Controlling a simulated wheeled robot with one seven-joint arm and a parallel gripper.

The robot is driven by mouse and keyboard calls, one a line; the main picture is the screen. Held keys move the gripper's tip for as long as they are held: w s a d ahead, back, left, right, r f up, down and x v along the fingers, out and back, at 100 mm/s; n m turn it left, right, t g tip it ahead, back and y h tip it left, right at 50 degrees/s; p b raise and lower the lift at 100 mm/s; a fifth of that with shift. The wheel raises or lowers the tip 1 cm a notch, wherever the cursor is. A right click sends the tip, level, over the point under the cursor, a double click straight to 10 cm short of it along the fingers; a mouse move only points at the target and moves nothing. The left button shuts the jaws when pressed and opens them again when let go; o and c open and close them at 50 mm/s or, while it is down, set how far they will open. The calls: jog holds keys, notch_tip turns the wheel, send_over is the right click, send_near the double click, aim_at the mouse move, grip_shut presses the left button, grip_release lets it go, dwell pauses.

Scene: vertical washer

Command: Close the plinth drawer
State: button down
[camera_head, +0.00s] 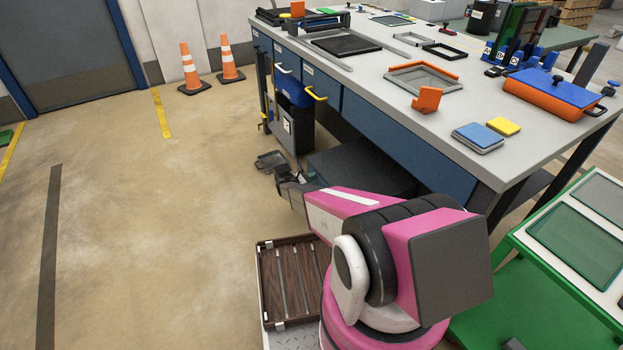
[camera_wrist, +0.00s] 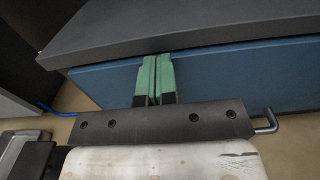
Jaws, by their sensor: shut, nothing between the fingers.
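In the wrist view a low blue front (camera_wrist: 225,76), which looks like the plinth drawer, runs across under a dark grey slab edge (camera_wrist: 200,32). My gripper (camera_wrist: 156,62) has its two green fingers together, with nothing between them. The fingers point at the blue front and overlap it in the picture. I cannot tell whether the tips touch it. In the head view a dark low box (camera_head: 362,172) sits under the workbench, and my arm reaches towards its left end. My fingertips are hidden there, and how far the drawer stands out cannot be told.
The workbench (camera_head: 480,165) overhangs the low box. A dark slatted tray (camera_head: 290,282) lies by my base. A green cart (camera_head: 540,290) stands at lower right. Cones (camera_head: 190,70) stand far back; the left floor is free.

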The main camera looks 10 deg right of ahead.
jog(key=shift+w+d, duration=0.15)
jog(key=shift+d, duration=0.15)
jog(key=v, duration=1.5)
jog(key=s+d+r+m+g+y, duration=0.3)
jog(key=s+d+r+m, duration=0.2)
jog(key=s+r, duration=0.35)
jog(key=s+d+r+m+g+y, duration=0.35)
jog(key=s+r+m, duration=0.3)
jog(key=r, duration=0.35)
jog(key=s+a+r+m+t+y, duration=0.1)
jog(key=s+a+r+m+y, duration=0.1)
jog(key=s+r+m+y, duration=0.8)
jog(key=s+r, duration=0.7)
jog(key=s, duration=0.1)
jog(key=shift+a+r+y, duration=0.15)
jog(key=shift+y, duration=0.2)
